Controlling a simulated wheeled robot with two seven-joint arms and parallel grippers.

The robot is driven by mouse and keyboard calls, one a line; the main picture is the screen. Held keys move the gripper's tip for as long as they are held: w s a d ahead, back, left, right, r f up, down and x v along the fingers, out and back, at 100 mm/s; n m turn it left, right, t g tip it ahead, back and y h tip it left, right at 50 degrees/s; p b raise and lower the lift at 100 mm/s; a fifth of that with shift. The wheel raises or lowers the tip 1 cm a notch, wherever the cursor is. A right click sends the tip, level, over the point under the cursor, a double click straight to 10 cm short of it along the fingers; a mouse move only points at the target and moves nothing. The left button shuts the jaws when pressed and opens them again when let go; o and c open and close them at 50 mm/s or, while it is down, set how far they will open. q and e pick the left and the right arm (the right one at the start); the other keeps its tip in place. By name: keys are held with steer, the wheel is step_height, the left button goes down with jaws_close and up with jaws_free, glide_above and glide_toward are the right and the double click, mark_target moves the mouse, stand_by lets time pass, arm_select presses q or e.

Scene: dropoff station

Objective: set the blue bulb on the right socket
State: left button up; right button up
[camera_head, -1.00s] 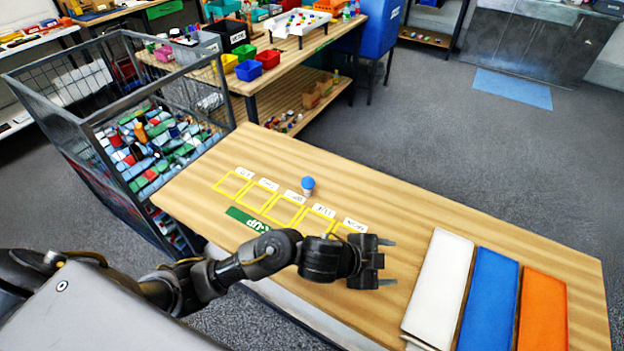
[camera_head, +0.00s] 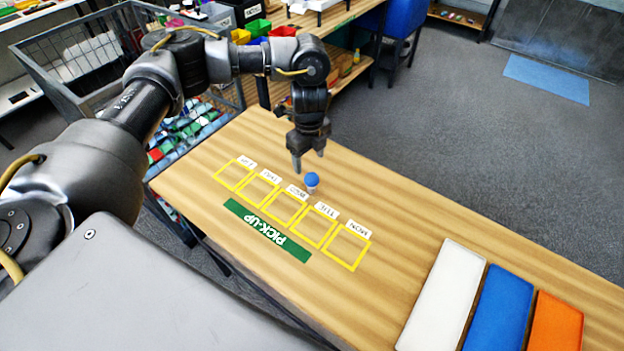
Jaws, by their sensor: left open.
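The blue bulb (camera_head: 312,179) has a round blue top and a pale base. It stands on the wooden table (camera_head: 400,225), just behind the row of yellow outlined squares, by the middle label. My left gripper (camera_head: 309,162) points down just above and behind the bulb, its two fingers apart and empty. It does not visibly hold the bulb; whether a fingertip touches it I cannot tell. I cannot make out any socket in this view. My right gripper is not in view.
White (camera_head: 442,297), blue (camera_head: 497,309) and orange (camera_head: 555,324) trays lie at the table's right end. A green pick-up strip (camera_head: 267,231) lies before the squares. A wire cage (camera_head: 75,62) stands at the left. The table between squares and trays is clear.

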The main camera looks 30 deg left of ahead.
mark_target(310, 173)
arm_select(q)
step_height(310, 173, down, 6)
steer(key=shift+d+r, duration=0.1)
steer(key=shift+r, duration=0.15)
steer(key=shift+d+f, duration=0.15)
steer(key=shift+f, duration=1.15)
steer(key=shift+d+f, duration=0.1)
steer(key=shift+f, duration=1.2)
steer(key=shift+s, duration=0.1)
steer(key=shift+c, duration=0.2)
steer(key=c, duration=0.8)
